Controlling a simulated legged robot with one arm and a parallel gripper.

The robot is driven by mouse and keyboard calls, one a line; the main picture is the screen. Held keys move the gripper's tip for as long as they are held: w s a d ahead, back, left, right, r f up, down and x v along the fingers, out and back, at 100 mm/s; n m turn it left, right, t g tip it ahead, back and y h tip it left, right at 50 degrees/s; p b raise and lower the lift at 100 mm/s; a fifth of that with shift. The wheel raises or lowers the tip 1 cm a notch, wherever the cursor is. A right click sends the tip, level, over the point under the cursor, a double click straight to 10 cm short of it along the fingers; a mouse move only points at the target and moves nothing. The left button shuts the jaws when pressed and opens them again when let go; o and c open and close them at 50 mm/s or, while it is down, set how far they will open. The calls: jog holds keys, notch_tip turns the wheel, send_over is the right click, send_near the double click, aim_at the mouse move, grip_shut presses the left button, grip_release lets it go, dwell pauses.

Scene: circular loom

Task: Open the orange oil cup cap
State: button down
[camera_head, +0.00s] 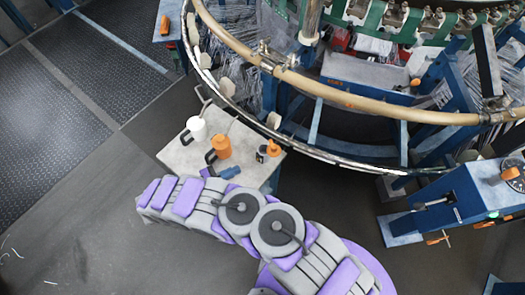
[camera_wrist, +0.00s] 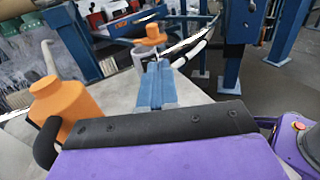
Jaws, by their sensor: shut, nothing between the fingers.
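The orange cap (camera_head: 273,149) shows near the right corner of the grey table, beside a small dark part (camera_head: 262,154). In the wrist view the orange cap (camera_wrist: 152,36) has a knob on top and appears above a grey cup (camera_wrist: 141,58), just beyond my fingertips. I cannot tell whether the cap sits fully on the cup. My gripper (camera_head: 236,171) has blue fingers, shut and empty, pointing at the cup from its near left side in the head view. In the wrist view the shut fingers (camera_wrist: 155,72) overlap the lower part of the cup. Contact is unclear.
An orange oil can (camera_head: 221,147) with a dark handle stands close left of my gripper, and a white can (camera_head: 196,128) stands behind it. The grey table (camera_head: 178,158) is small. The loom's curved rail (camera_head: 340,97) runs beyond it. Open floor lies left.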

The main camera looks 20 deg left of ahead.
jog(key=shift+s+a+n+t, duration=0.1)
jog(key=shift+a+n+t, duration=0.2)
jog(key=shift+a, duration=0.5)
jog(key=b, duration=0.1)
send_near(271, 150)
jog(key=b+x, duration=0.2)
jog(key=x, duration=0.3)
jog(key=shift+w+d, duration=0.2)
jog(key=shift+w, duration=0.1)
jog(key=shift+w+d+r, duration=0.15)
jog(key=shift+w+d, duration=0.2)
jog(key=shift+d, duration=0.35)
jog(key=shift+a, duration=0.3)
jog(key=shift+y, duration=0.4)
